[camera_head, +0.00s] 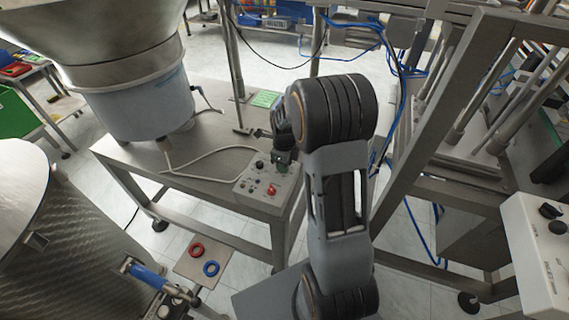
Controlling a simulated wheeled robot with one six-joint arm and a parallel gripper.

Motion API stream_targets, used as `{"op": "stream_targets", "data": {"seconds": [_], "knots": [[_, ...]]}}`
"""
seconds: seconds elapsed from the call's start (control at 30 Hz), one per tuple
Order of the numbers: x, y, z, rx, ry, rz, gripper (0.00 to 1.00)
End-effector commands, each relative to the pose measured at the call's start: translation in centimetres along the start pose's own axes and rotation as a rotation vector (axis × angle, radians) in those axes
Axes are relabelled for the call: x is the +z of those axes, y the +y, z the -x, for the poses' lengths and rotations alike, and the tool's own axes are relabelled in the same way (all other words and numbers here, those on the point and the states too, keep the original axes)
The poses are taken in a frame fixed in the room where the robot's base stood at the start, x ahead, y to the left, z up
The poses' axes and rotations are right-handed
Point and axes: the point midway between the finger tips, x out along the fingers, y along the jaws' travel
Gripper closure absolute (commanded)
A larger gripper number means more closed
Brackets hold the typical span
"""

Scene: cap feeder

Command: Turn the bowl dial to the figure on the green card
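A light grey control box (247,187) with black knobs and a red knob or button (271,190) sits at the front right corner of the steel table. Its lettering is too small to read, so I cannot tell which knob is the bowl dial. A green card (265,99) stands or lies farther back on the table; its figure is not legible. My gripper (282,166) points down over the back right part of the box and hides some of it. Its fingers are small and dark, and I cannot tell whether they are open or touch a knob.
The large feeder bowl (137,98) stands on the table (207,150) at the left, with a pale cable running to the box. A steel frame (425,110) rises at the right. Another control box (535,262) with black knobs is at the lower right.

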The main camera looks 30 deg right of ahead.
Motion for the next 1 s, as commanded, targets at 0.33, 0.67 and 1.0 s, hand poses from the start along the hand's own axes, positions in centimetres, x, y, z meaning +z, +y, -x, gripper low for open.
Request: {"op": "stream_targets", "data": {"seconds": [0.33, 0.67, 1.0], "knots": [[0.01, -0.06, 0.09, -0.002, -0.001, -0.046, 0.96], [0.02, -0.06, 0.09, -0.002, -0.001, -0.046, 0.71], [0.01, -0.01, 0.03, -0.001, 0.0, -0.045, 0.46]]}}
